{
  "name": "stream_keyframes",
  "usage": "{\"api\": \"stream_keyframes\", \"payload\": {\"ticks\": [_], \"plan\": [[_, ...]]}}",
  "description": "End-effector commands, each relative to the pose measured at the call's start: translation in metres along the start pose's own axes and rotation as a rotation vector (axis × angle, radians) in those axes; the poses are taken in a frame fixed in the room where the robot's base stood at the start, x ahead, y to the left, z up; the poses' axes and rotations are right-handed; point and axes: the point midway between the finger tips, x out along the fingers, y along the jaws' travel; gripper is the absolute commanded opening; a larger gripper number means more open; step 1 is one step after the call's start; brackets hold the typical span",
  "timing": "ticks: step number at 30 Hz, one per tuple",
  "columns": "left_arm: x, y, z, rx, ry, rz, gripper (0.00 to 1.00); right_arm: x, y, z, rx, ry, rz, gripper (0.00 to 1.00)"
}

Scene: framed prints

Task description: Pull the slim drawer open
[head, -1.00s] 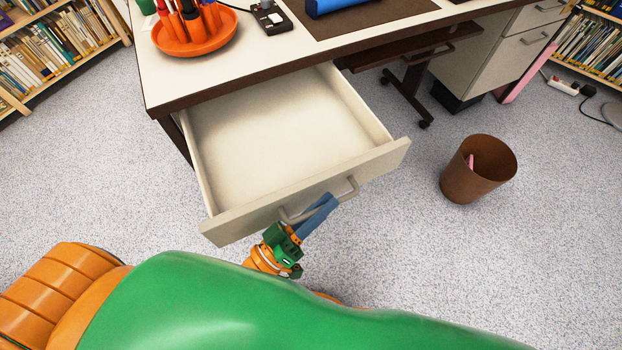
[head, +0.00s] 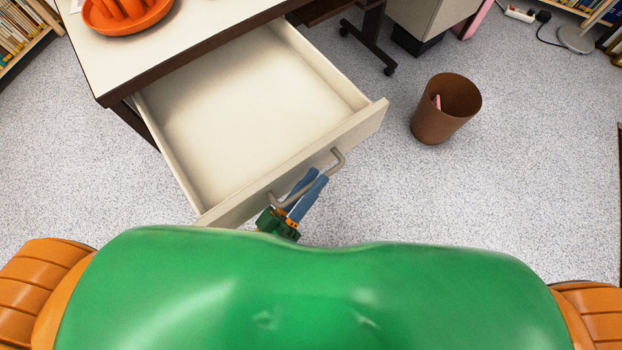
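The slim drawer (head: 250,105) stands pulled well out of the desk, its pale interior empty. Its front panel (head: 365,124) carries a grey bar handle (head: 337,160). My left gripper (head: 312,177) is at the handle, with its two blue fingers spread apart and the bar passing between them. The fingers look open rather than clamped, though contact with the bar is hard to judge. My green body hides most of the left arm. My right gripper is not in view.
An orange desk organizer (head: 128,14) stands on the white desktop (head: 88,52). A brown waste bin (head: 445,110) stands on the carpet to the right of the drawer. The carpet between the drawer and the bin is clear. Bookshelves are at the upper left.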

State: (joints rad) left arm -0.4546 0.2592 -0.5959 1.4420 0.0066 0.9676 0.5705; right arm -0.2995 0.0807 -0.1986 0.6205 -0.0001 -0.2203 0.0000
Motion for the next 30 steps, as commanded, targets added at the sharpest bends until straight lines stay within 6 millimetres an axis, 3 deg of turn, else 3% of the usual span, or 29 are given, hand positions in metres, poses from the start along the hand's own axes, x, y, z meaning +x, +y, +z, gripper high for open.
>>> {"api": "stream_keyframes", "payload": {"ticks": [5,12,15,30], "plan": [[-0.006,-0.001,0.001,0.0,-0.002,-0.001,0.27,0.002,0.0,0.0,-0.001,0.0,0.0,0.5],[-0.056,-0.002,0.003,0.0,-0.004,-0.001,0.27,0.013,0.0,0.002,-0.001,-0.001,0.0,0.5],[-0.068,-0.001,0.002,0.0,-0.003,-0.001,0.27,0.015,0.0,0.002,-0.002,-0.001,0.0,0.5],[-0.071,-0.005,0.004,0.013,-0.018,-0.016,0.27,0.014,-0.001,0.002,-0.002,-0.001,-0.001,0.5]]}}
